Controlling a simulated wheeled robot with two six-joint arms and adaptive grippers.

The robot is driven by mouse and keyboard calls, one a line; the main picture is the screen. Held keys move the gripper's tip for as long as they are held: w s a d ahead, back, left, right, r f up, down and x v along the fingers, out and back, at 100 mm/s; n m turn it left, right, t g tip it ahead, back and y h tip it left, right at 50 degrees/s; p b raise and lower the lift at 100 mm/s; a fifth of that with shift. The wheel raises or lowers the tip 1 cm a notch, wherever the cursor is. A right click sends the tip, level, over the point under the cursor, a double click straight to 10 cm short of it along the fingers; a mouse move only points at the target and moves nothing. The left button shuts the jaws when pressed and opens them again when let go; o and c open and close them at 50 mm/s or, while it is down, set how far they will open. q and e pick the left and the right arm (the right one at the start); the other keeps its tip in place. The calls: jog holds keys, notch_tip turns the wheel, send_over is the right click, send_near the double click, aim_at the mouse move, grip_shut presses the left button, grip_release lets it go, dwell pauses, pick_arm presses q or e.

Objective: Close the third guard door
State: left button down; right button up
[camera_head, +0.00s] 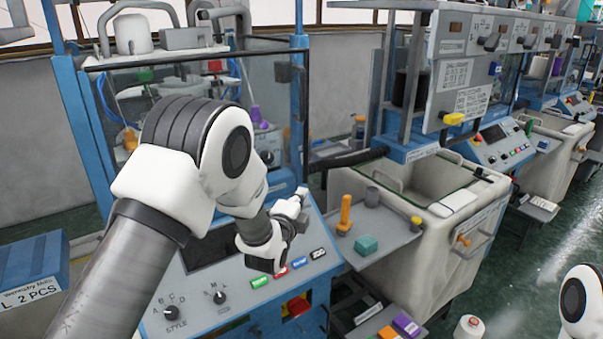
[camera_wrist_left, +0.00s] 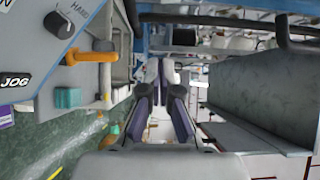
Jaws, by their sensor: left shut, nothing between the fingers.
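The near knitting machine has a clear guard door (camera_head: 215,85) with a dark frame, between blue posts above its control panel. It looks roughly upright; I cannot tell whether it is fully closed or which number it is. A dark handle-like part (camera_head: 288,73) sits near its upper right. My left gripper (camera_head: 299,198) is shut and empty, in front of the panel's right end, below the door and apart from its handle-like part. Its fingers (camera_wrist_left: 163,75) also show together in the left wrist view. My left arm hides part of the door and panel. My right gripper is out of view.
A black bar (camera_head: 347,160) juts right from the machine. A side shelf holds an orange handle (camera_head: 345,213) and a teal block (camera_head: 366,244). A grey bin (camera_head: 400,275) stands beside it. More machines (camera_head: 490,140) line the right. Green floor (camera_head: 540,250) is open there.

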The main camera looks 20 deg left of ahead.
aim_at(305, 173)
pick_arm(q)
jog(key=w+p, duration=0.1)
jog(key=w, duration=0.1)
jog(key=w+a+p, duration=0.1)
jog(key=w, duration=0.1)
jog(key=w+a+p, duration=0.1)
jog(key=w, duration=0.2)
jog(key=shift+w+a+r, duration=0.1)
jog(key=shift+a+r, duration=0.1)
jog(key=shift+w+a+f, duration=0.2)
jog(key=shift+w+a, duration=0.05)
jog(key=shift+w, duration=0.05)
jog(key=shift+d, duration=0.15)
